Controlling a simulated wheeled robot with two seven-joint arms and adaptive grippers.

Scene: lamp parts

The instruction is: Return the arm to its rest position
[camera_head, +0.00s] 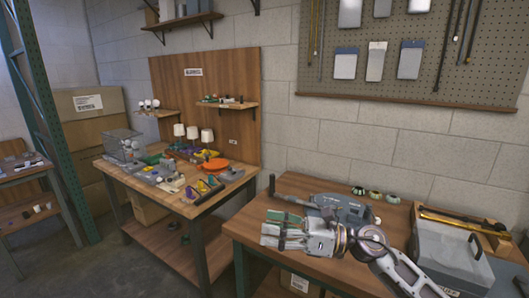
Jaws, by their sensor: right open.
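My right arm reaches in from the lower right. Its gripper (270,235) is open and points left over the near edge of the right-hand wooden table (245,226). I see nothing clearly held between its fingers. A dark grey machine (343,208) sits on that table just behind the gripper, and the wrist partly hides it. My left gripper is not in view. On the workbench to the left stand several small lamps with white shades (207,136), near an orange round part (215,164).
The left workbench (207,206) also carries a wire basket (123,144) and many small parts. A grey toolbox (450,262) stands on the right table beside my arm. Small green-and-white items (375,194) lie at its back edge. Cardboard boxes (90,125) are stacked at the far left.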

